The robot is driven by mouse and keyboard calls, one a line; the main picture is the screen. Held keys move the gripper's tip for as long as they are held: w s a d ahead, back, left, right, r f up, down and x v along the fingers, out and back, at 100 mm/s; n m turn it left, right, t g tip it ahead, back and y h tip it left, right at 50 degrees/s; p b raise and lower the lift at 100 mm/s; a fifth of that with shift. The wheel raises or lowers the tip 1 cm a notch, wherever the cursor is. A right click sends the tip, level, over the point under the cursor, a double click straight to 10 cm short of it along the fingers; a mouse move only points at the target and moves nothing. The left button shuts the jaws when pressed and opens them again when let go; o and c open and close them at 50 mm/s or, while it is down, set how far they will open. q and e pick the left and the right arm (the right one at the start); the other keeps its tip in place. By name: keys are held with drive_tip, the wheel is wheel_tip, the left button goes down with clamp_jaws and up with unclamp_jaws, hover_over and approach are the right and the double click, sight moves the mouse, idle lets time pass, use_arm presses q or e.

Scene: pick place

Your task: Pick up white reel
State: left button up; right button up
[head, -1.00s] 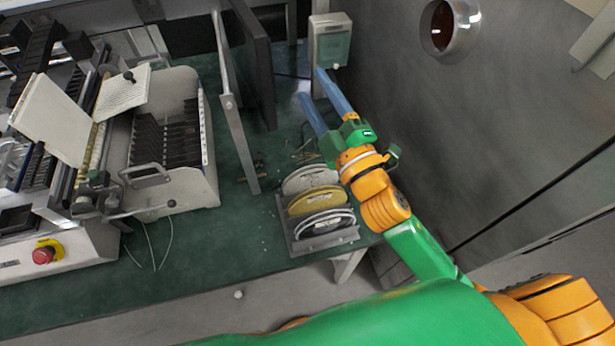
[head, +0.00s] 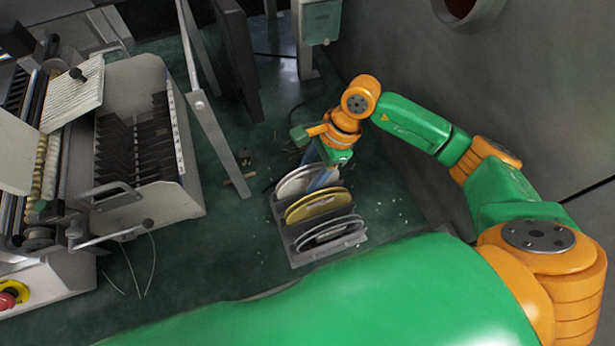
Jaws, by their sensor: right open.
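My right gripper (head: 322,180) points down at the right part of this reel. Its blue-grey fingers are apart, and its tips overlap the reel in the picture; I cannot tell whether they touch it. The gripper hides part of the reel's right side. A yellow reel (head: 312,207) stands in the middle slot. Another whitish reel with a dark middle (head: 325,233) stands in the front slot. My left gripper is not in view.
A machine with a slotted tray (head: 140,145) stands at the left, with a red button (head: 8,298). A metal bar (head: 215,140) and a dark panel (head: 240,65) rise behind the rack. A grey wall (head: 480,100) bounds the right. Small scraps lie around.

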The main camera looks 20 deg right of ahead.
drive_tip(key=shift+w+a+f, duration=0.15)
drive_tip(key=shift+f, duration=0.25)
drive_tip(key=shift+w+a+f, duration=0.1)
drive_tip(key=shift+f, duration=0.25)
drive_tip(key=shift+s, duration=0.1)
clamp_jaws()
